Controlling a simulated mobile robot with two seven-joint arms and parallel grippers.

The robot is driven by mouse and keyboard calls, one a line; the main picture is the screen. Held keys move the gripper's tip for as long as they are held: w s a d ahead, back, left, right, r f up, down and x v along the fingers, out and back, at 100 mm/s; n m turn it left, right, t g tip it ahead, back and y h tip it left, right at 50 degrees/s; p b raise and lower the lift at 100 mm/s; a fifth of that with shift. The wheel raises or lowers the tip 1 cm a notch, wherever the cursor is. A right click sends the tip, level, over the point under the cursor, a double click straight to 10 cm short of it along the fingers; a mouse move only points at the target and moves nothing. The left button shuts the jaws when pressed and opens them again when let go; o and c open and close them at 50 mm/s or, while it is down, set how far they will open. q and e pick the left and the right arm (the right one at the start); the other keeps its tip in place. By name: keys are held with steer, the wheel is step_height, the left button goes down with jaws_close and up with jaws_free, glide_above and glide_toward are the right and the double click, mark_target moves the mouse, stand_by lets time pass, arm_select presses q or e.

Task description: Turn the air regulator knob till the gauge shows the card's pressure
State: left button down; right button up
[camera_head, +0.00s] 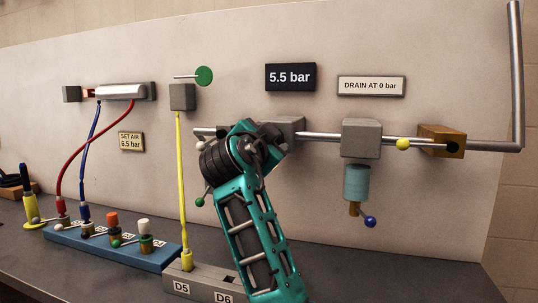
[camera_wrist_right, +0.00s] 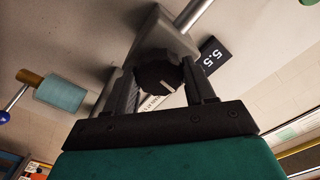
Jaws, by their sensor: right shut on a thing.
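The dark gauge display (camera_head: 290,77) on the wall panel reads 5.5 bar. The card (camera_head: 131,141) at left reads SET AIR 6.5 bar. The grey regulator body (camera_head: 287,128) sits on the pipe below the display, partly behind my right arm. My right gripper (camera_wrist_right: 158,80) is shut on the dark round regulator knob (camera_wrist_right: 155,70), with one finger on each side of it in the wrist view. In the head view my teal right arm hides the knob and the fingertips. My left gripper is not in view.
Right of the regulator are a grey block with a teal bowl (camera_head: 356,183), a yellow-ended lever (camera_head: 403,144) and a DRAIN AT 0 bar sign (camera_head: 371,86). A yellow hose (camera_head: 181,180) runs down to the D5 block at left. Red and blue hoses hang further left.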

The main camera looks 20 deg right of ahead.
steer(key=shift+f+m+b, duration=0.1)
steer(key=shift+m+b, duration=0.3)
steer(key=shift+m, duration=0.2)
steer(key=o, duration=1)
steer(key=shift+o, duration=0.2)
